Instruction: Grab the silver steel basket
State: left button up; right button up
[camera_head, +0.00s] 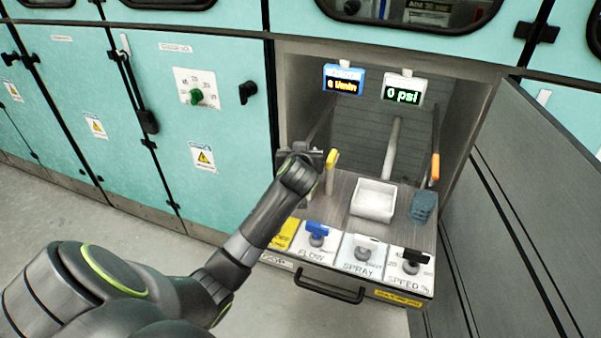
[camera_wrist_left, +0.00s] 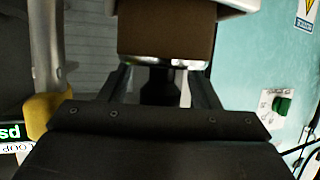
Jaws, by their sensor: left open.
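I cannot clearly make out a silver steel basket. A white open tray (camera_head: 373,201) and a small blue-grey ribbed block (camera_head: 423,207) sit on the pull-out shelf in the head view. My left gripper (camera_head: 314,157) is at the left side of the cabinet opening, just left of a yellow handle (camera_head: 332,159). In the left wrist view, the left gripper (camera_wrist_left: 162,88) is open, its fingers spread. A brown block with a shiny silver edge (camera_wrist_left: 166,42) shows just beyond and between the fingers; I cannot tell whether it touches them. My right gripper is out of view.
The shelf front carries a blue knob (camera_head: 318,231), a black knob (camera_head: 414,257) and a black pull handle (camera_head: 331,289). An orange handle (camera_head: 435,166) stands at the right. Two displays hang above. A grey door (camera_head: 525,210) bounds the right side.

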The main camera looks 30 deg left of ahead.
pick_arm(q)
jog(key=shift+c, duration=0.4)
grip_shut()
jog(key=shift+r, duration=0.15)
